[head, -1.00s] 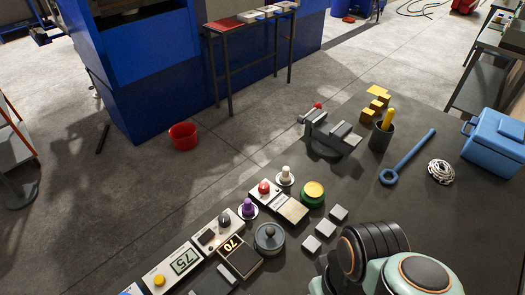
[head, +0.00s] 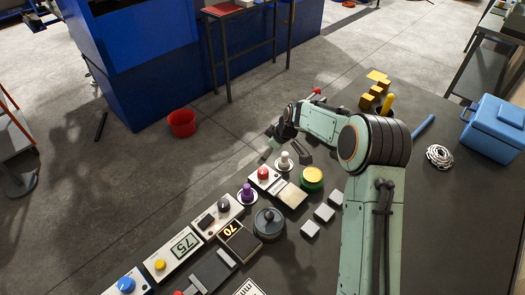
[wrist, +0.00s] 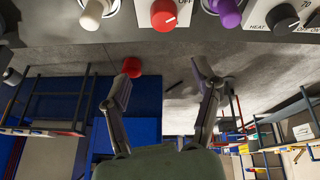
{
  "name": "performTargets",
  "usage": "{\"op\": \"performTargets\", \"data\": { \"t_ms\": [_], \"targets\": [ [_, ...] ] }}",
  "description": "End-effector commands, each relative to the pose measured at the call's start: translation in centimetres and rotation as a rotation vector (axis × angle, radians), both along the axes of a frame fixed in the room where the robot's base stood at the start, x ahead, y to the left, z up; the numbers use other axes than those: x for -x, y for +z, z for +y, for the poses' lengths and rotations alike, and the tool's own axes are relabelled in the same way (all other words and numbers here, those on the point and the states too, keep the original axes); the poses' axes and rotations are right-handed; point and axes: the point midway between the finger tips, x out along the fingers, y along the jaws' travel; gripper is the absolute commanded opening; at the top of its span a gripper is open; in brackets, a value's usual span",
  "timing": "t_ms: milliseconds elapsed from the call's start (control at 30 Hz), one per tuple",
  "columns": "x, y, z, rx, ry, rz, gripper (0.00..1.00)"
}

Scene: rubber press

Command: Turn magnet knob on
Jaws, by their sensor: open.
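A panel (head: 290,194) on the near table carries a red knob (head: 263,173). In the wrist view the red knob (wrist: 165,14) is at the top edge, on a pale panel with small marks that I cannot read fully. I cannot tell which knob is labelled magnet. A pale knob (wrist: 95,14) and a purple knob (wrist: 226,12) flank it. A black knob marked HEAT (wrist: 284,18) is farther right. My gripper (wrist: 166,68) is open and empty, its fingers spread apart below the red knob in the picture and not touching any knob.
A green and yellow button (head: 312,178), a round grey object with a knob (head: 268,222) and several small grey blocks (head: 324,212) sit near the panels. A display panel (head: 185,247) lies lower left. A blue cooler (head: 492,133) is at the right. My arm hides the table's middle.

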Motion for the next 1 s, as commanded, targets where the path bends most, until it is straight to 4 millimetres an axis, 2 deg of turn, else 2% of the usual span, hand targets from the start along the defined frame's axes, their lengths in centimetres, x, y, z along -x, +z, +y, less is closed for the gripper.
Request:
{"op": "performTargets", "data": {
  "t_ms": [33, 100, 500, 633, 867, 900, 967, 1000],
  "targets": [
    [0.5, -1.7, -0.1, -0.009, -0.004, 0.035, 0.64],
    [0.9, -3.0, -0.2, -0.013, -0.009, 0.059, 0.64],
    [-0.5, -8.3, 1.1, -0.014, -0.016, 0.064, 0.64],
    [-0.7, -9.1, 1.4, -0.013, -0.016, 0.063, 0.64],
    [-0.8, -9.3, 1.4, -0.013, -0.016, 0.063, 0.64],
    [-0.7, -9.3, 1.4, -0.013, -0.016, 0.063, 0.61],
    [-0.7, -9.3, 1.4, -0.013, -0.016, 0.063, 0.42],
    [-0.7, -9.3, 1.4, -0.013, -0.016, 0.063, 0.29]
  ]
}}
